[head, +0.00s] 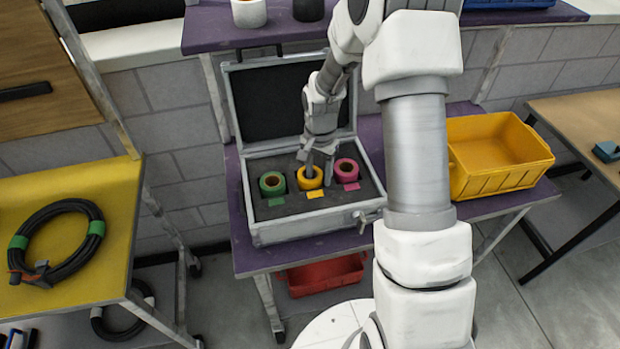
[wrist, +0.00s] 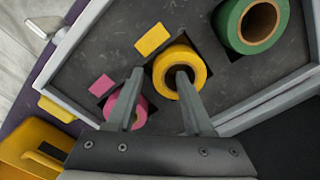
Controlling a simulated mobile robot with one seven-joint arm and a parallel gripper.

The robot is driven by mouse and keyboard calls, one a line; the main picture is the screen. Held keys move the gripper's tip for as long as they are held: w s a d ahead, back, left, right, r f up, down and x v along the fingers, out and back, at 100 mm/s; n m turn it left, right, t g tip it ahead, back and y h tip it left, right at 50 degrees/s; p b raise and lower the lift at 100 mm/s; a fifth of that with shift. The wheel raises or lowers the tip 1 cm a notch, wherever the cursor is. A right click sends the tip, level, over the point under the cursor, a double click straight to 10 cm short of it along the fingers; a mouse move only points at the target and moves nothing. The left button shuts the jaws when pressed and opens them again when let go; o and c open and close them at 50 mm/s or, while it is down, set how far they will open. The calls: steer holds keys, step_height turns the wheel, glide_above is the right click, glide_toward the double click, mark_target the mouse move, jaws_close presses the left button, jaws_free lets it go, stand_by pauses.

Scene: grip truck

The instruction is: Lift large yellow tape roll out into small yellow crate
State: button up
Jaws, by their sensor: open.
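The yellow tape roll (head: 310,179) sits in the middle recess of the dark foam in an open silver case (head: 318,228), between a green roll (head: 272,185) and a pink roll (head: 347,171). My gripper (head: 318,178) is open at the yellow roll. In the wrist view one finger of my gripper (wrist: 160,88) reaches into the hole of the yellow roll (wrist: 192,62). The other finger is outside the roll, on the pink roll's side. The yellow crate (head: 497,160) stands right of the case on the purple bench and looks empty. My arm hides part of its left side.
The case lid (head: 275,97) stands open behind the rolls. A purple shelf (head: 225,25) above holds more rolls. A red crate (head: 325,274) is below the bench. A yellow table (head: 110,190) with a coiled black cable (head: 62,240) is at the left.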

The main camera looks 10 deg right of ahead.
steer(key=shift+f, duration=0.1)
jaws_close()
stand_by(0.6)
steer(key=shift+r, duration=0.6)
steer(key=r, duration=0.1)
steer(key=d+r, duration=0.1)
steer(key=r, duration=0.1)
steer(key=shift+r+b, duration=0.2)
steer(key=shift+b, duration=0.15)
steer(key=d+r, duration=0.6)
steer(key=d, duration=0.4)
steer(key=shift+s+d+r+b, duration=0.25)
steer(key=shift+d+b, duration=0.1)
steer(key=shift+b, duration=0.1)
